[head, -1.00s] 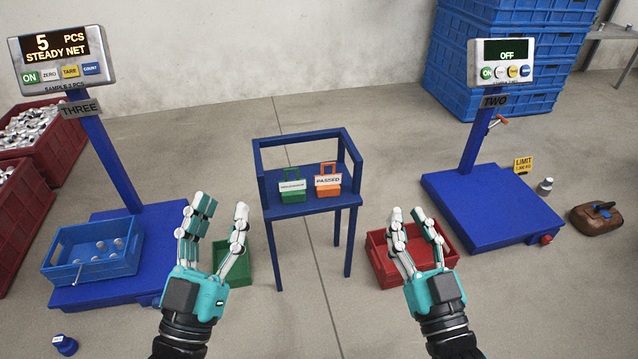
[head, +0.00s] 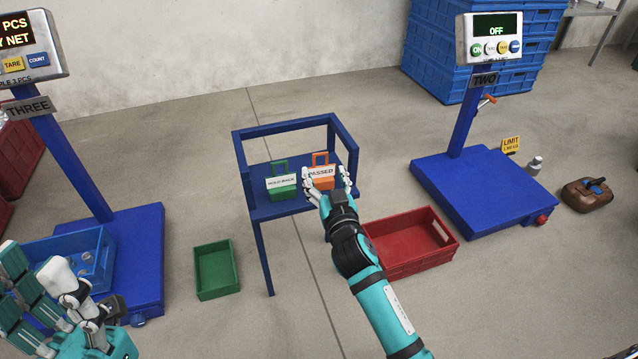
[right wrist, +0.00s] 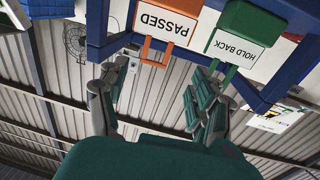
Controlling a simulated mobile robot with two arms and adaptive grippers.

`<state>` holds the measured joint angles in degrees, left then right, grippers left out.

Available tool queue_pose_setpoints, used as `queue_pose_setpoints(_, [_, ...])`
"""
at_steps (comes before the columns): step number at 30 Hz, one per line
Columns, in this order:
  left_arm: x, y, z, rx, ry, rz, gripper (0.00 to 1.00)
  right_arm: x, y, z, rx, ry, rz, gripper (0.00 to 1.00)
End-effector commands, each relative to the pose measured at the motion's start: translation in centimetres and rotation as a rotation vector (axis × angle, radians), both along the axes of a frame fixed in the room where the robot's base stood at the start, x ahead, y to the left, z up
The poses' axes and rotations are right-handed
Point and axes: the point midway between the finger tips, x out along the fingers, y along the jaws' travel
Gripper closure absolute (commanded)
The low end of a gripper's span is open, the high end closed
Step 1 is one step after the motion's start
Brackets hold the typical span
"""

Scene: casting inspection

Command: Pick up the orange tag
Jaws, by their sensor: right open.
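The orange tag (head: 320,173) stands upright on the small blue stand (head: 262,212), with a white PASSED label and a loop handle on top. A green tag (head: 281,184) labelled HOLD BACK stands just left of it. My right gripper (head: 327,182) is open at the front of the orange tag, its fingers partly covering the lower part. In the right wrist view the orange tag (right wrist: 166,22) appears upside down beyond the spread fingers (right wrist: 157,85), and nothing is between them. My left gripper (head: 52,285) is open and empty at the lower left, partly cut off.
The stand's rails and posts surround the tags at the sides and back. A red crate (head: 412,262) is on the floor right of the stand, and a green bin (head: 236,268) left of it. Scale TWO's blue platform (head: 485,195) is at right, scale THREE (head: 140,262) at left.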

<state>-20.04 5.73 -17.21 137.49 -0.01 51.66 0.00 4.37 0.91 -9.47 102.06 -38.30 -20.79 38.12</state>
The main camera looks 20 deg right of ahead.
Motion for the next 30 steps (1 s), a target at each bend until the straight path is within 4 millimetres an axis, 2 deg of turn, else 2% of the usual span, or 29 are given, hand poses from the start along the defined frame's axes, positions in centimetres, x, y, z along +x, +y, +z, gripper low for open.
queue_pose_setpoints(3, [0.0, 0.0, -0.7, 0.0, 0.001, 0.0, 0.6, 1.6, -0.1, -0.1, -0.003, -0.002, 0.002, 0.35])
queue_pose_setpoints(11, [0.1, -0.1, -1.6, 0.003, 0.006, 0.0, 0.6, 3.6, -0.6, -0.2, -0.004, -0.003, 0.001, 0.35])
queue_pose_setpoints(18, [0.6, -0.2, -0.2, 0.005, -0.065, 0.004, 0.6, 6.9, -1.1, -0.2, -0.001, -0.001, 0.001, 0.35])
queue_pose_setpoints(27, [0.7, -0.2, 0.1, 0.007, -0.07, 0.004, 0.6, 7.4, -1.2, 0.0, 0.0, 0.0, 0.001, 0.35])
queue_pose_setpoints(30, [0.7, -0.2, 0.1, 0.007, -0.069, 0.004, 0.6, 7.4, -1.2, 0.0, 0.0, 0.0, 0.001, 0.46])
